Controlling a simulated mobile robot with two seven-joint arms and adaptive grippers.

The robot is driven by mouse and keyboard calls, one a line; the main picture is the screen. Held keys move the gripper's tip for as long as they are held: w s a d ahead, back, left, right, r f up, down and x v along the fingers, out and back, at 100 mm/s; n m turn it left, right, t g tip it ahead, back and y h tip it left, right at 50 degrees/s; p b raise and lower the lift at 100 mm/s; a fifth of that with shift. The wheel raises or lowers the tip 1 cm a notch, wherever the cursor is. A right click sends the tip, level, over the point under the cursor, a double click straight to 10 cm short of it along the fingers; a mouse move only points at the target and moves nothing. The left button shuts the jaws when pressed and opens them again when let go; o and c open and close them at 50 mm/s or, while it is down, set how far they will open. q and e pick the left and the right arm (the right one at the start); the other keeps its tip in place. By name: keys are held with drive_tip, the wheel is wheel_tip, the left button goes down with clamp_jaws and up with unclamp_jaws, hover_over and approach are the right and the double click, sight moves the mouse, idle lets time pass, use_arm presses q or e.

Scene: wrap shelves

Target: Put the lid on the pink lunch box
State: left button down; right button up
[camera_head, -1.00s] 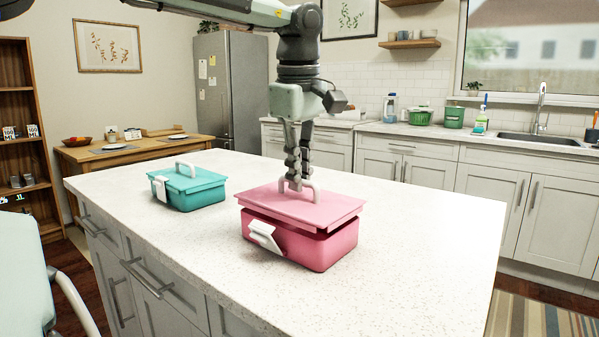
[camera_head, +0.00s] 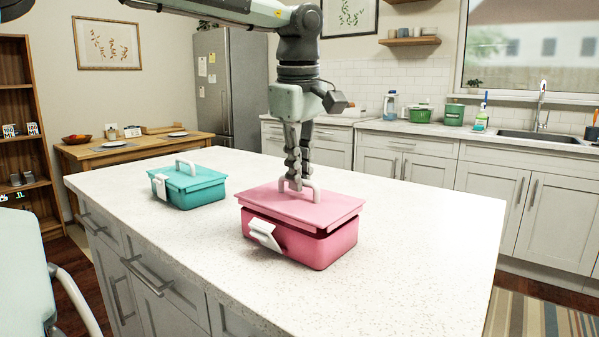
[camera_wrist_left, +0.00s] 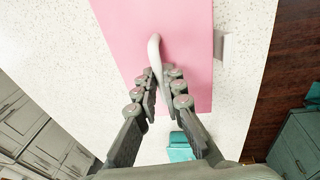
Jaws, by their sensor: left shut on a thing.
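The pink lunch box (camera_head: 318,250) stands on the island counter, with a white latch flap (camera_head: 264,234) on its front side. The pink lid (camera_head: 318,208) lies over the top of the box, with a dark gap showing under its edge; I cannot tell if it is fully seated. My left gripper (camera_head: 297,184) comes down from above and is shut on the lid's white handle. In the left wrist view the fingers (camera_wrist_left: 158,85) close around the handle (camera_wrist_left: 154,52) above the pink lid (camera_wrist_left: 180,40). My right gripper is not in view.
A teal lunch box (camera_head: 195,192) with its own lid and white handle stands to the left on the white island counter (camera_head: 420,240). The counter is clear to the right and in front of the pink box.

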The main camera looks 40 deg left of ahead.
sight(299, 202)
use_arm(q)
drive_tip(key=shift+f+b, duration=0.55)
drive_tip(key=shift+f, duration=0.5)
drive_tip(key=c, duration=1.6)
unclamp_jaws()
drive_tip(key=shift+o, duration=0.2)
drive_tip(key=shift+r, duration=0.1)
wheel_tip(299, 202, up, 12)
drive_tip(key=s+d, duration=0.1)
drive_tip(key=shift+s+d, duration=0.15)
drive_tip(key=shift+s, duration=0.15)
drive_tip(key=shift+f, duration=0.25)
